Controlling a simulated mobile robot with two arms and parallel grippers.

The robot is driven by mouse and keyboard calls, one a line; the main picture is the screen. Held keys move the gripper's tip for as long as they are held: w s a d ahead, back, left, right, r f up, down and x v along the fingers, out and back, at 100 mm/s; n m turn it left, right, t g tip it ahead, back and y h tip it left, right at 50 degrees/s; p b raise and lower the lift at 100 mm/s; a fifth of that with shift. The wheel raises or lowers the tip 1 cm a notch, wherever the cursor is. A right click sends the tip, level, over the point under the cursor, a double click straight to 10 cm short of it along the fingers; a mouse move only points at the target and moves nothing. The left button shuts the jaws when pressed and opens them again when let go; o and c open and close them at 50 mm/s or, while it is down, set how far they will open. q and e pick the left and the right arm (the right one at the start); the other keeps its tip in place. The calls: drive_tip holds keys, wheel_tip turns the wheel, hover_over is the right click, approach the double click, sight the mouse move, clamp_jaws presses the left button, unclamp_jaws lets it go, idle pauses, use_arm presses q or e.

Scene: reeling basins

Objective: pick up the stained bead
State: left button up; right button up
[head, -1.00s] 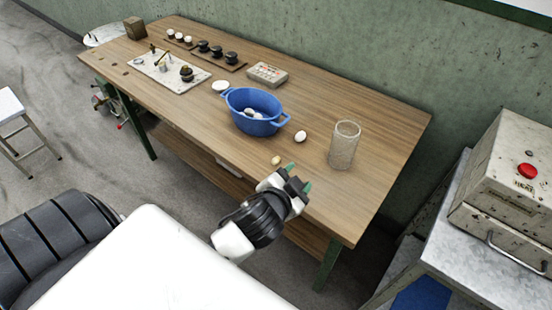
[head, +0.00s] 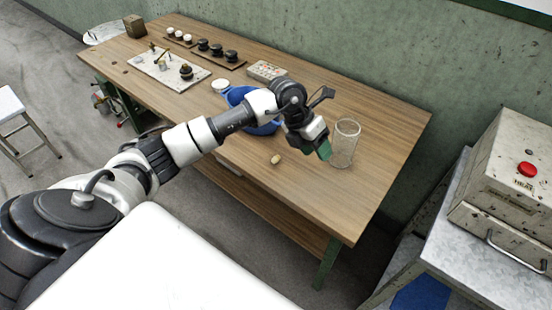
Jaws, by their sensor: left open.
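A small yellowish-tan bead (head: 276,158), which looks like the stained one, lies on the wooden table (head: 365,205) near its front edge. My left gripper (head: 322,147) hangs over the table to the right of this bead, apart from it, with its green fingertips pointing down. It is open, and I see nothing held in it. The fingertips are close to the left side of a clear glass jar (head: 344,145). The white egg-shaped piece seen earlier is hidden behind my gripper. My right gripper is not in view.
A blue basin (head: 236,97) is partly covered by my left arm. Behind it are a tray of small pieces (head: 267,71) and a white lid-like disc (head: 221,85). A grey box with a red button (head: 527,169) stands at the right. The table's front right is clear.

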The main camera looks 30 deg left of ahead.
use_arm(q)
drive_tip(key=a+r+n+g+y, duration=0.1)
drive_tip(key=a+r+g+y, duration=0.1)
drive_tip(key=a+y, duration=0.65)
drive_tip(key=h, duration=0.3)
hover_over(277, 156)
drive_tip(key=f, duration=0.3)
drive_tip(key=f+p, duration=0.1)
drive_tip(key=f, duration=0.1)
drive_tip(key=shift+w+a+f, duration=0.1)
drive_tip(key=shift+w+a, duration=0.05)
drive_tip(key=shift+w, duration=0.15)
drive_tip(key=f, duration=0.1)
drive_tip(key=f+p, duration=0.1)
drive_tip(key=f, duration=0.2)
drive_tip(key=shift+s+f+p, duration=0.35)
drive_tip(key=shift+f, duration=0.5)
drive_tip(key=c, duration=0.7)
